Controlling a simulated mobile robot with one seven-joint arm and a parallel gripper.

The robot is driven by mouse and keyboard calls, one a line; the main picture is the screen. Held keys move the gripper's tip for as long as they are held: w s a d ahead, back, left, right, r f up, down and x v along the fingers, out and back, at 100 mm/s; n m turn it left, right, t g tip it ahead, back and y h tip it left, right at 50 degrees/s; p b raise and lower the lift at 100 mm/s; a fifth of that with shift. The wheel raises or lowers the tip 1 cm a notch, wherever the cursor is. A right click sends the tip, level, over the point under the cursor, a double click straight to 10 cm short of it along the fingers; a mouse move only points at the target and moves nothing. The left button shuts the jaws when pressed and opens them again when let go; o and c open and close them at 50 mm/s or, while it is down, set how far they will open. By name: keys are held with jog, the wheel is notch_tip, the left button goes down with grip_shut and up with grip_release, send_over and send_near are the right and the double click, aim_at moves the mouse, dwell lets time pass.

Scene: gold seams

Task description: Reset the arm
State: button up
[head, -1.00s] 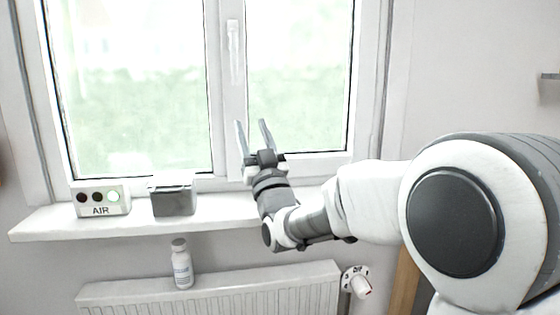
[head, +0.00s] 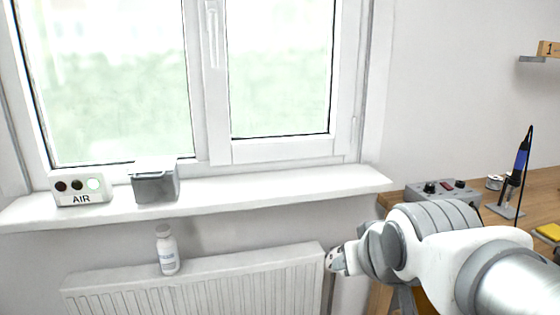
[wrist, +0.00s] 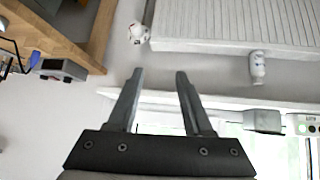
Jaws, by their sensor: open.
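My gripper (wrist: 158,76) is open and empty in the wrist view, its two fingers apart with only wall and sill behind them. In the head view my gripper does not show; my folded white and grey arm fills the lower right. The wrist view appears upside down, with the radiator at the top and the window at the bottom right.
The sill (head: 240,188) bears an AIR indicator box (head: 82,190) with a lit green lamp, and a grey box (head: 155,182). A workbench (head: 545,180) with a soldering iron (head: 520,165) is at right.

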jog(key=s+d+f+m+g+p, duration=0.1)
jog(key=s+d+f+g+p, duration=0.15)
jog(key=s, duration=0.85)
notch_tip(320, 180, up, 21)
jog(key=p, duration=2)
jog(key=shift+w+g+p, duration=0.35)
jog(key=shift+g+p, duration=0.05)
jog(key=shift+g, duration=0.05)
